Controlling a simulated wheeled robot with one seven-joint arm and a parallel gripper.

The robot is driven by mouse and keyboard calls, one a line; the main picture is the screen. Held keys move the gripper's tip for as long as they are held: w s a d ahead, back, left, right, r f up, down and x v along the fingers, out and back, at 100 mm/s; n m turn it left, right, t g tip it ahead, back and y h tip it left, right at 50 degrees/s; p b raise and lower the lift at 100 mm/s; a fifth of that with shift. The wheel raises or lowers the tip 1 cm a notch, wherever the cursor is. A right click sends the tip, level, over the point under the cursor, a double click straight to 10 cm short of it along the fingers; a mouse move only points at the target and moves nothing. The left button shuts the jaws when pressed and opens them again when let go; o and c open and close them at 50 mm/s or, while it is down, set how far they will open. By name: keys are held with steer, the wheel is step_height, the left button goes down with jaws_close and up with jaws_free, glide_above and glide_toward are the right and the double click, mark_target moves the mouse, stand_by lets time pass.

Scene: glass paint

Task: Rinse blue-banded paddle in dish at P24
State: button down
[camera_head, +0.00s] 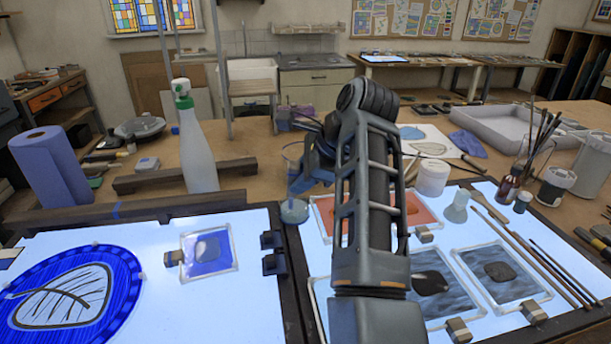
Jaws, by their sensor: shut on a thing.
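My gripper (312,168) shows at the far end of my arm, over the tall clear glass vessel (292,153). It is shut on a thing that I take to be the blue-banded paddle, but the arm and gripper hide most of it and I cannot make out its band. The glass vessel stands upright at the back edge between the two light panels, with a pale grey-green layer at its bottom. I cannot tell whether the held thing touches it. No P24 label is readable, so I cannot tell which vessel is the dish there.
A spray bottle (195,145) and a blue paper roll (51,167) stand to the left. A lit panel with a blue round glass piece (75,290) lies at front left.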

steer(key=shift+d, duration=0.15)
steer(key=shift+w+d, duration=0.2)
steer(key=shift+d, duration=0.25)
stand_by(0.7)
steer(key=shift+a, duration=0.1)
steer(key=shift+s+a, duration=0.2)
steer(key=shift+a, duration=0.25)
steer(key=shift+w+d, duration=0.1)
steer(key=shift+d, duration=0.15)
step_height(320, 180, up, 8)
steer(key=s, duration=0.1)
steer(key=shift+s+d, duration=0.25)
steer(key=shift+s, duration=0.05)
stand_by(1.0)
